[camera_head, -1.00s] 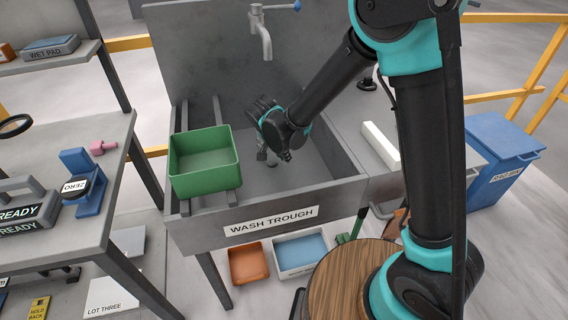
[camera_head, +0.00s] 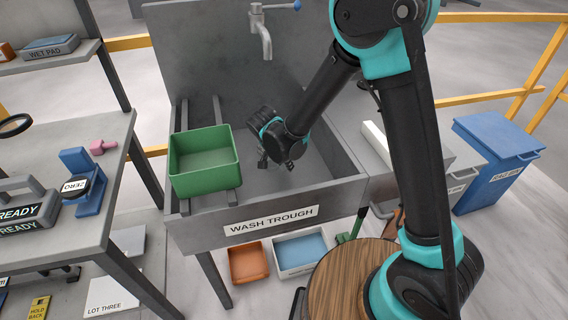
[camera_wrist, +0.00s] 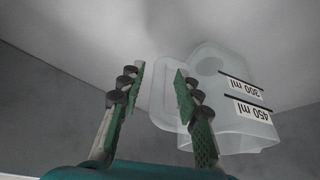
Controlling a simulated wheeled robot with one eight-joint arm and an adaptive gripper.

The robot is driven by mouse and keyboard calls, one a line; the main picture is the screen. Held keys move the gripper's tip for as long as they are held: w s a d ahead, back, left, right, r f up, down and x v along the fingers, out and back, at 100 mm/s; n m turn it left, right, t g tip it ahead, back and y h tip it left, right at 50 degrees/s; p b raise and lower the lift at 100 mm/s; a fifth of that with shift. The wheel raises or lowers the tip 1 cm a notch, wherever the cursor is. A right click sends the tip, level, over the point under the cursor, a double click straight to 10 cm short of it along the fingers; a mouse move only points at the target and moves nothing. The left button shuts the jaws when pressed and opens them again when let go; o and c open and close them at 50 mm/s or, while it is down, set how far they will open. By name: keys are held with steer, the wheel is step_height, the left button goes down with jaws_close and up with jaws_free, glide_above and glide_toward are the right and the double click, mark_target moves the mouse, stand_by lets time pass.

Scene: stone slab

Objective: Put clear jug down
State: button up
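The clear jug (camera_wrist: 236,125) shows upside down in the wrist view, its base toward the pale surface at the top of the picture. It carries "300 ml" and "450 ml" marks and has a looped handle on its left side. My gripper (camera_wrist: 160,82) has its fingers apart. The right finger overlaps the jug's handle side, and the handle's outer edge lies in the gap, clear of the left finger. In the head view my gripper (camera_head: 272,163) is low inside the wash trough (camera_head: 272,222). I cannot make out the jug there, behind my gripper.
A green bin (camera_head: 204,162) sits on rails at the trough's left side. The tap (camera_head: 261,35) hangs at the back. A white bar (camera_head: 378,143) lies on the right ledge. The trough floor right of the bin looks clear around my gripper.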

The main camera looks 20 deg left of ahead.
steer(key=v, duration=1.2)
stand_by(0.3)
